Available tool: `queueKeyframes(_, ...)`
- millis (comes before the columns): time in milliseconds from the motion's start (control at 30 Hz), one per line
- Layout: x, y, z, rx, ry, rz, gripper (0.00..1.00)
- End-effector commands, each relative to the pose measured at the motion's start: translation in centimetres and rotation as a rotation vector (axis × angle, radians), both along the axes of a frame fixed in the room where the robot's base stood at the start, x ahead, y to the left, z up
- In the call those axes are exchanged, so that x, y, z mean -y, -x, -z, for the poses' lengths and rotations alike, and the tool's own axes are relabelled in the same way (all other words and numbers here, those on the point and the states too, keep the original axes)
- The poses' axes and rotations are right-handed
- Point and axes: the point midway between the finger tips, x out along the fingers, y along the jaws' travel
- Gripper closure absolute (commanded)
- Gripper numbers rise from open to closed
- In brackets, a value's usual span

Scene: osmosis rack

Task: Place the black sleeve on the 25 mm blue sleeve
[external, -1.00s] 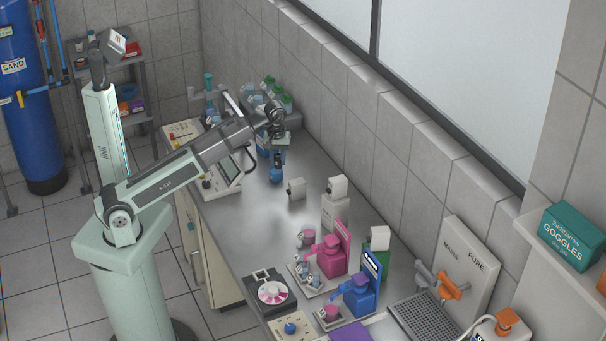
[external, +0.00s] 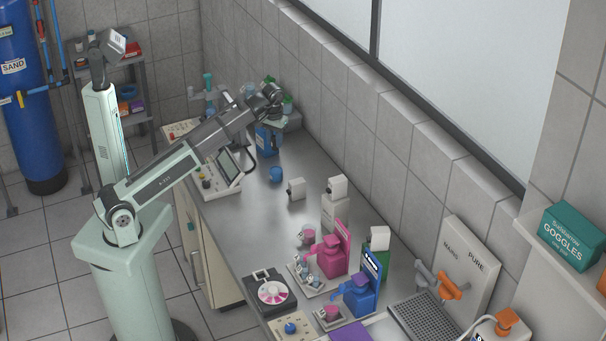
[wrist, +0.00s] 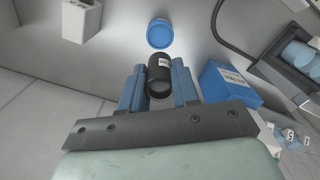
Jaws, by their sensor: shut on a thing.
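My gripper (wrist: 157,68) is shut on the black sleeve (wrist: 158,78), a dark cylinder with a white label, held between its two blue fingers in the wrist view. In the external view my gripper (external: 271,95) is raised above the far part of the bench; the black sleeve cannot be made out there. The blue sleeve (wrist: 160,34) is a short round piece on the bench, ahead of the black sleeve and apart from it in the wrist view. In the external view the blue sleeve (external: 276,174) stands alone on the metal top.
A white block (external: 296,188) stands near the blue sleeve. A blue box (wrist: 230,85) is right of my gripper in the wrist view. A grey instrument (external: 222,172) sits at the bench's left edge. Pink (external: 331,260) and blue (external: 361,295) devices stand nearer the camera.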

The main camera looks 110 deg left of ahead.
Motion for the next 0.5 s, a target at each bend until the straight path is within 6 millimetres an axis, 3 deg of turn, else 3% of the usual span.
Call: queueKeyframes(500,0.1,0.0,6.1,0.000,0.001,0.010,0.98)
